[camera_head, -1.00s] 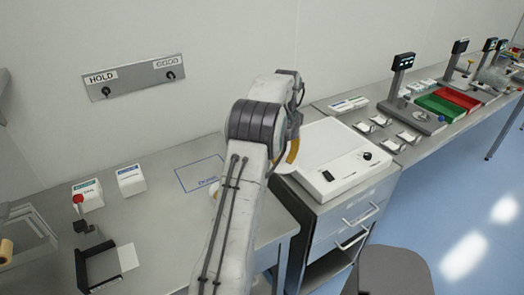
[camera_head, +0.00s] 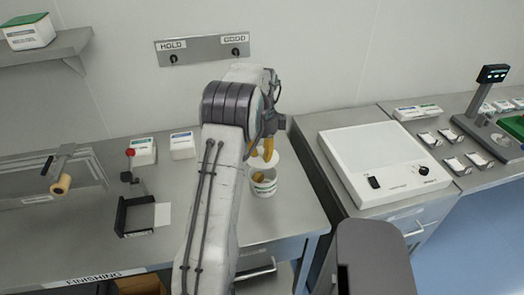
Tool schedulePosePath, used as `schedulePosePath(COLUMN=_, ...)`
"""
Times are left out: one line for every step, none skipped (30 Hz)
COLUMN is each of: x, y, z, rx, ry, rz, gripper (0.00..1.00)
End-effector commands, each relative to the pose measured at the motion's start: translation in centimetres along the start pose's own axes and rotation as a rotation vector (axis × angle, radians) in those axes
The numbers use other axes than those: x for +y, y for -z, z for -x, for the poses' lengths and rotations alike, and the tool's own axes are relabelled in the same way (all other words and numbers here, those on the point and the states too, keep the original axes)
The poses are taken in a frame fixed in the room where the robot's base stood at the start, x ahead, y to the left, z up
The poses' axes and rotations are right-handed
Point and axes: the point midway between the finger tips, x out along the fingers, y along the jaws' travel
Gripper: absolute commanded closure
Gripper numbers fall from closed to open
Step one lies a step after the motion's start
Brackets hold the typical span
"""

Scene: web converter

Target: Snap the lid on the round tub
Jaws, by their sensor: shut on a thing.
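The round white tub (camera_head: 264,189) stands on the steel bench, just right of my arm, with printing on its side. Something orange-yellow shows at its mouth, too small to make out. A pale round piece, which looks like the lid (camera_head: 274,162), shows just above and behind the tub. My gripper (camera_head: 264,152), with yellow fingers, is over the tub and is shut on the lid. My arm hides part of the gripper and the tub's left side. I cannot tell whether lid and rim touch.
A white sealing machine (camera_head: 383,160) stands to the right. A HOLD/GOOD panel (camera_head: 203,49) is on the wall. Some bench right of the tub is bare.

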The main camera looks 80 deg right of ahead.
Motion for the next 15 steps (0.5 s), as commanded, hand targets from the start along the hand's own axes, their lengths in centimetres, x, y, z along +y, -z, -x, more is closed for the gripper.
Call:
schedulePosePath(x=-0.17, y=-0.04, z=0.01, rx=0.0, ry=0.001, rz=-0.037, gripper=0.96)
schedulePosePath(x=-0.24, y=-0.07, z=0.02, rx=-0.001, ry=0.001, rz=-0.059, gripper=0.96)
schedulePosePath(x=-0.32, y=-0.1, z=0.02, rx=-0.001, ry=0.001, rz=-0.091, gripper=0.96)
schedulePosePath(x=-0.38, y=-0.12, z=0.01, rx=-0.001, ry=0.001, rz=-0.113, gripper=0.96)
schedulePosePath(x=-0.44, y=-0.14, z=0.01, rx=0.0, ry=0.001, rz=-0.138, gripper=0.96)
schedulePosePath(x=-0.51, y=-0.17, z=0.01, rx=0.0, ry=0.001, rz=-0.17, gripper=0.96)
schedulePosePath(x=-0.57, y=-0.19, z=0.01, rx=0.0, ry=0.001, rz=-0.193, gripper=0.96)
schedulePosePath(x=-0.61, y=-0.21, z=0.01, rx=0.0, ry=0.001, rz=-0.215, gripper=0.96)
schedulePosePath(x=-0.66, y=-0.22, z=0.0, rx=0.0, ry=0.0, rz=-0.244, gripper=0.96)
schedulePosePath(x=-0.68, y=-0.23, z=0.0, rx=0.0, ry=0.0, rz=-0.265, gripper=0.96)
schedulePosePath(x=-0.69, y=-0.24, z=-0.01, rx=0.0, ry=0.0, rz=-0.285, gripper=0.96)
schedulePosePath(x=-0.71, y=-0.24, z=-0.01, rx=0.0, ry=0.0, rz=-0.306, gripper=0.96)
schedulePosePath(x=-0.71, y=-0.24, z=0.0, rx=0.0, ry=0.0, rz=-0.321, gripper=0.96)
schedulePosePath(x=-0.71, y=-0.24, z=0.0, rx=0.0, ry=0.0, rz=-0.332, gripper=0.96)
schedulePosePath(x=-0.71, y=-0.24, z=-0.01, rx=0.0, ry=0.0, rz=-0.347, gripper=0.96)
